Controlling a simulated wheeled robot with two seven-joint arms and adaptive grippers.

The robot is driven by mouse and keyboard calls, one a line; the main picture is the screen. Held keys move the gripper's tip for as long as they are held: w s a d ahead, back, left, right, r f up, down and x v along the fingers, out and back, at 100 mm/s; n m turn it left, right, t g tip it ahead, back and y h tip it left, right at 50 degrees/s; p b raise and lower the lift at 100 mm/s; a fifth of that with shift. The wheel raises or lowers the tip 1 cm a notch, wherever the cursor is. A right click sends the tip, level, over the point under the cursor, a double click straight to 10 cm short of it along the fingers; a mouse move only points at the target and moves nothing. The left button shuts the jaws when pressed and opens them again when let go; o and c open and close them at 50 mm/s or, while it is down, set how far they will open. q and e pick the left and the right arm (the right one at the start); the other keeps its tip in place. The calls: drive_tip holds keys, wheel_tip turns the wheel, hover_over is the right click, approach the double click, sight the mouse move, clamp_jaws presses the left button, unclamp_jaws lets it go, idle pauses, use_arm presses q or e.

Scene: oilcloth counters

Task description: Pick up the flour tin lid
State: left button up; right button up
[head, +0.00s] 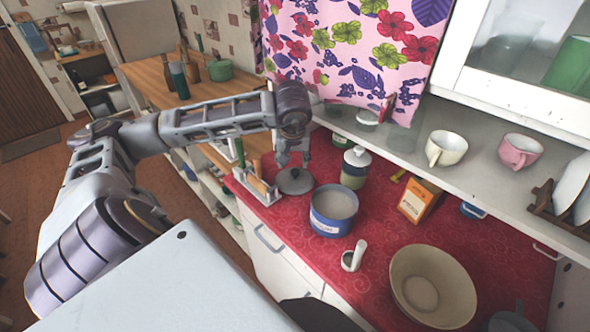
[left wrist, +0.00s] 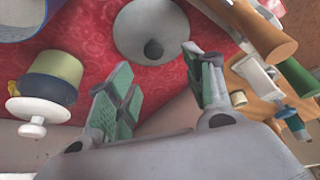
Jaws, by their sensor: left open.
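A grey round lid with a dark knob (head: 295,182) lies on the red counter, left of an open blue and white tin (head: 334,222). I take it for the flour tin lid. My left gripper (head: 293,158) is open and empty just above it. In the left wrist view the lid (left wrist: 135,22) lies flat beyond the open fingers (left wrist: 162,84), its knob roughly in line with the gap between them. The fingers look apart from the knob. The tin's edge (left wrist: 18,22) shows at the top left. My right gripper does not show.
A white-lidded jar (head: 354,170) stands behind the tin. A holder with wooden-handled utensils (head: 258,187) is close on the lid's left. An orange box (head: 419,200), a small white spouted vessel (head: 353,256) and a large cream bowl (head: 433,286) stand to the right.

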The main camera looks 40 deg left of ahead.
sight(295, 176)
use_arm(q)
drive_tip(key=shift+b+x, duration=0.3)
drive_tip(key=shift+x, duration=0.5)
drive_tip(key=shift+w+a+f, duration=0.1)
drive_tip(key=shift+f, duration=0.2)
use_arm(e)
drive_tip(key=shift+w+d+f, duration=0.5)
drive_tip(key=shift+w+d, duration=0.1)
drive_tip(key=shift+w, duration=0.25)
